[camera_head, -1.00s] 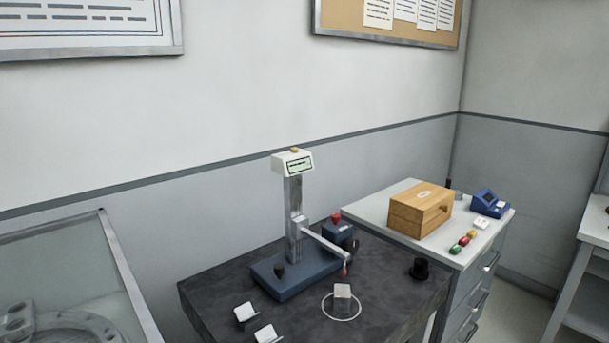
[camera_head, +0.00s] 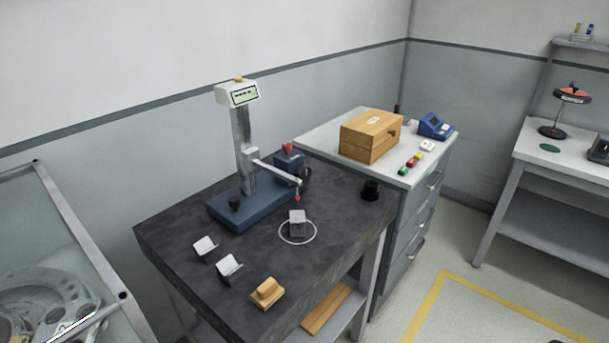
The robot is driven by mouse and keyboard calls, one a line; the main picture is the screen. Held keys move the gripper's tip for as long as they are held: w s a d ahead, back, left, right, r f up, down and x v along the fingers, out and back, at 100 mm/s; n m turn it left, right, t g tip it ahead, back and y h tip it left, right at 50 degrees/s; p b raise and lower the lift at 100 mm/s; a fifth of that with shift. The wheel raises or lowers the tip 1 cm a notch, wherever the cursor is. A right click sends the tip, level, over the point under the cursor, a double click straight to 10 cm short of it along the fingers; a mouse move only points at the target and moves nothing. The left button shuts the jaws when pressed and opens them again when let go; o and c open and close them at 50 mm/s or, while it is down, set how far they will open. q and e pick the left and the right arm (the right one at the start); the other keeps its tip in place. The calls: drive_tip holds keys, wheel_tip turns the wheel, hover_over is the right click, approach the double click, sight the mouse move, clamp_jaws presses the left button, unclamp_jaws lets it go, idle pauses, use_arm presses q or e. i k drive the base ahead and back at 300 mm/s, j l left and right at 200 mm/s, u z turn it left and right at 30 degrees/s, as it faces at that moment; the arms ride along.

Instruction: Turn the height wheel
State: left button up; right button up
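A height gauge (camera_head: 246,160) with a grey column, a white display head (camera_head: 237,93) and a blue base (camera_head: 240,210) stands on the dark stone table. Its horizontal arm ends in a red-tipped probe (camera_head: 297,197). A dark round wheel (camera_head: 306,176) shows at the right side of the blue box (camera_head: 289,163) behind the arm, partly hidden; it may be the height wheel. A small black knob (camera_head: 234,204) is on the base's front left. Neither of my grippers is in view.
On the dark table (camera_head: 185,267) are a block (camera_head: 297,222) in a white ring, two small angled pieces (camera_head: 229,266), a wooden piece (camera_head: 267,292) and a black cylinder (camera_head: 370,190). A drawer cabinet (camera_head: 404,218) with a wooden box (camera_head: 371,136) adjoins on the right. Open floor lies front right.

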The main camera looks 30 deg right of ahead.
sight(306, 171)
drive_tip(key=i+l+z, duration=0.15)
drive_tip(key=z, duration=0.3)
drive_tip(key=i+l+z, duration=0.1)
drive_tip(key=z, duration=0.3)
drive_tip(key=i, duration=0.05)
